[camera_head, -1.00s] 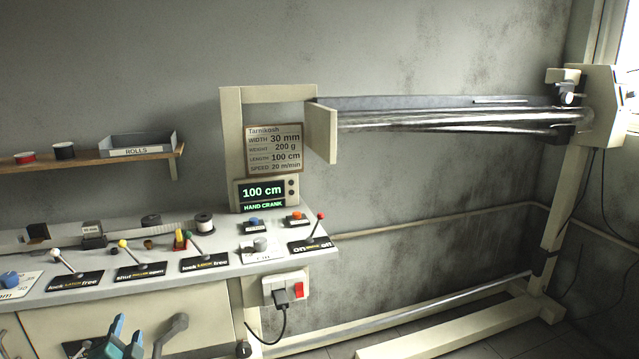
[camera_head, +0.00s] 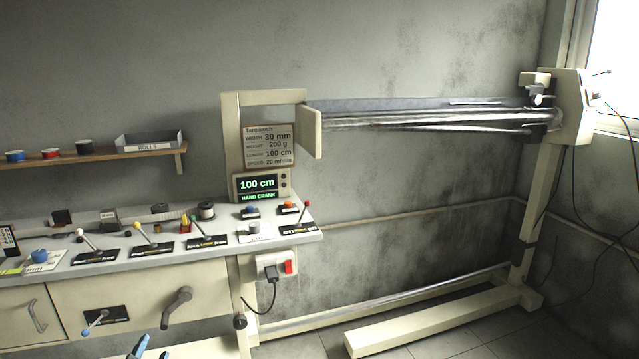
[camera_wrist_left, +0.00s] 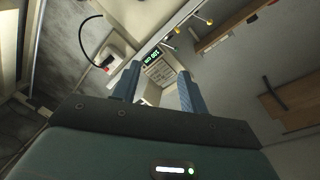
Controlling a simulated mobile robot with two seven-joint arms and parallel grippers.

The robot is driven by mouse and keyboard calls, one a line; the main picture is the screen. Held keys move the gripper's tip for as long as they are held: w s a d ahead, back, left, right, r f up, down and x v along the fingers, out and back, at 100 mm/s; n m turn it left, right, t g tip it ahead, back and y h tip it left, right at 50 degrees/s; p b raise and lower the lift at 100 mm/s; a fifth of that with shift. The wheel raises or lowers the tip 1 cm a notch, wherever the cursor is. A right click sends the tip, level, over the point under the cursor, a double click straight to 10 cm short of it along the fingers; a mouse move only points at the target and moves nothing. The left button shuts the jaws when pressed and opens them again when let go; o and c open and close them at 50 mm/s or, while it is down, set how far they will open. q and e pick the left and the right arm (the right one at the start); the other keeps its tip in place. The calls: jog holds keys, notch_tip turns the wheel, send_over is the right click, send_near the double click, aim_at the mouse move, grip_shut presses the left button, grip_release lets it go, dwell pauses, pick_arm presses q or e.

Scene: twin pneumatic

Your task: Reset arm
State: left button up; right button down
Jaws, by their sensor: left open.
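My left gripper (camera_head: 152,349) shows only as blue fingertips at the bottom edge of the head view, low in front of the cabinet. In the left wrist view its two blue fingers (camera_wrist_left: 158,92) stand apart with nothing between them. Beyond them, a display reading 100 cm (camera_wrist_left: 151,56) shows; the head view shows this display (camera_head: 258,185) with "HAND CRANK" below. The long horizontal arm (camera_head: 420,116) of the machine runs from the console frame to the right-hand post. My right gripper is in neither view.
The console top (camera_head: 60,265) carries several levers, including one with a yellow knob (camera_head: 138,227) and one with a red knob (camera_head: 306,203). A grey crank (camera_head: 177,306) and a small blue-knobbed lever (camera_head: 103,314) are on the cabinet front. A shelf (camera_head: 100,160) holds spools. A floor beam (camera_head: 440,318) lies at right.

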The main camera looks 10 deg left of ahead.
pick_arm(q)
jog(key=s+d+f+n+g+h, duration=0.1)
jog(key=s+d+f+h, duration=0.1)
jog(key=s+d, duration=0.4)
jog(key=s+d+f+n+g+h, duration=0.1)
jog(key=s+d+f+g+h, duration=0.1)
jog(key=d, duration=1.2)
jog(key=s+d+f+n+g+h+p, duration=0.1)
jog(key=s+d+f+h, duration=0.3)
jog(key=s+d, duration=0.5)
jog(key=shift+s+d+n+g+h, duration=0.4)
jog(key=shift+d+g+h, duration=0.15)
jog(key=shift+h, duration=0.45)
jog(key=shift+w+a, duration=0.1)
